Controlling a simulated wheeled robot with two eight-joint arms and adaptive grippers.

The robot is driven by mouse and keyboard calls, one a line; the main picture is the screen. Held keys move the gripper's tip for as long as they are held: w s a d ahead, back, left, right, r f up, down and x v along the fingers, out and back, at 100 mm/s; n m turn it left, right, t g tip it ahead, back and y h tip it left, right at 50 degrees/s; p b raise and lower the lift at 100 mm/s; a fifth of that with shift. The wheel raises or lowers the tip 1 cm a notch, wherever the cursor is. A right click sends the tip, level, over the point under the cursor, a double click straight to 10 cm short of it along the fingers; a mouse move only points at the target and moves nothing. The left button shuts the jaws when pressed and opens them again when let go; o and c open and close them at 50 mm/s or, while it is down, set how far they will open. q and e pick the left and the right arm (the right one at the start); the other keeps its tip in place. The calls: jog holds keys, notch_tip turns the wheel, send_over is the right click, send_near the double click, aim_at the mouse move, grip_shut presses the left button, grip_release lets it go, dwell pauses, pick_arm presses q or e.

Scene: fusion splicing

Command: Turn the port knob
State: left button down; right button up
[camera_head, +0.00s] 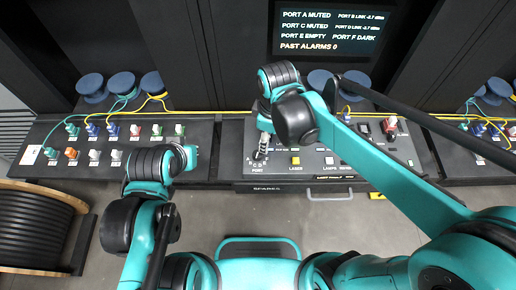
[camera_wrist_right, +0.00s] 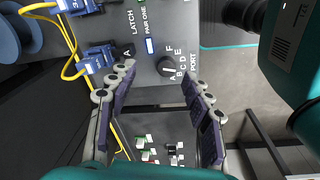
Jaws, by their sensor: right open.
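The port knob (camera_wrist_right: 166,66) is a small black dial on the grey panel in the right wrist view, ringed by the letters A to F and the word PORT. A pale mark shows on it, but I cannot tell which letter it points at. My right gripper (camera_wrist_right: 158,76) is open, its fingers on either side of the knob and apart from it. In the head view my right gripper (camera_head: 262,150) points down at the panel's left end, beside the PORT label, and mostly hides the knob. My left gripper (camera_head: 190,158) is near the left panel's front edge; its fingers cannot be made out.
The console (camera_head: 318,186) carries several other controls. A screen (camera_head: 333,30) lists ports: A and C muted, B and D link, E empty, F dark, past alarms 0. Blue spools (camera_head: 122,84) and yellow cables stand behind the left panel. A cable reel (camera_head: 35,228) is at left.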

aim_at(257, 154)
jog(key=a, duration=0.1)
jog(key=a+n, duration=0.1)
jog(key=n, duration=0.1)
jog(key=shift+w+a+f+g, duration=0.1)
jog(key=shift+a+f+g, duration=0.2)
jog(key=shift+a+g, duration=0.1)
jog(key=shift+a+f, duration=0.2)
jog(key=shift+f, duration=0.05)
notch_tip(257, 154, down, 8)
jog(key=shift+r+b, duration=0.25)
jog(key=shift+b, duration=0.9)
grip_shut()
